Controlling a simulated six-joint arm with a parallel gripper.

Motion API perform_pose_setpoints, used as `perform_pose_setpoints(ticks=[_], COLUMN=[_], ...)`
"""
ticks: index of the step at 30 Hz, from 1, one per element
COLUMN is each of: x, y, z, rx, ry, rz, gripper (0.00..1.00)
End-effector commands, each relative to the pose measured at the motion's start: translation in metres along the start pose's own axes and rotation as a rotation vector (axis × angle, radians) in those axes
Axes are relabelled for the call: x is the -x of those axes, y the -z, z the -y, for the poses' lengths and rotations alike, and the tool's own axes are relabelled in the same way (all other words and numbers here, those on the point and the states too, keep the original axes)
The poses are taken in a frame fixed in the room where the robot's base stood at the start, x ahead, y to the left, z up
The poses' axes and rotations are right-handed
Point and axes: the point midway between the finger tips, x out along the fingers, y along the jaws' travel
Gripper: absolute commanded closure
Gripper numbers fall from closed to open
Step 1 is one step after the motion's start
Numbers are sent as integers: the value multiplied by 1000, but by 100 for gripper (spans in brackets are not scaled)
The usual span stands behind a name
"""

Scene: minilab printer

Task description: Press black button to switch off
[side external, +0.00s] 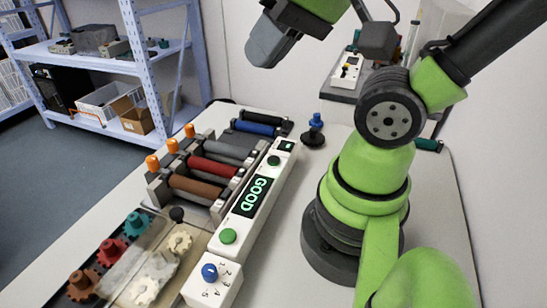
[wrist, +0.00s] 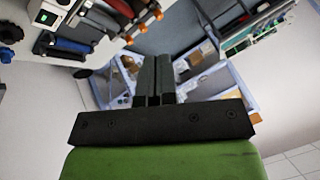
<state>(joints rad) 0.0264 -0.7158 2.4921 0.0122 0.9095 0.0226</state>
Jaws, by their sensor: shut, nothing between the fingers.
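My gripper (side external: 262,52) is high above and beyond the table, apart from the panel. In the wrist view my gripper's fingers (wrist: 154,72) are together with nothing between them.
Colored rollers with orange knobs (side external: 171,146) stand left of the panel. A white box with a blue dial (side external: 209,271) is at the front. A blue-topped black stand (side external: 316,125) is right of the panel.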

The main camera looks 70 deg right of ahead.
Motion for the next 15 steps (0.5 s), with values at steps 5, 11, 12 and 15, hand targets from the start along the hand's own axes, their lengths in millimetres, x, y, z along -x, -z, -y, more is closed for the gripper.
perform_pose_setpoints(ticks=[5, 11, 12, 15], x=[-19, -48, -54, -67], y=[9, 22, 23, 27], z=[-14, -42, -49, -67], rx=[-317, -878, -995, -1288], ry=[-82, -194, -213, -257], rz=[115, 276, 307, 379], gripper=[100, 100, 100, 100])
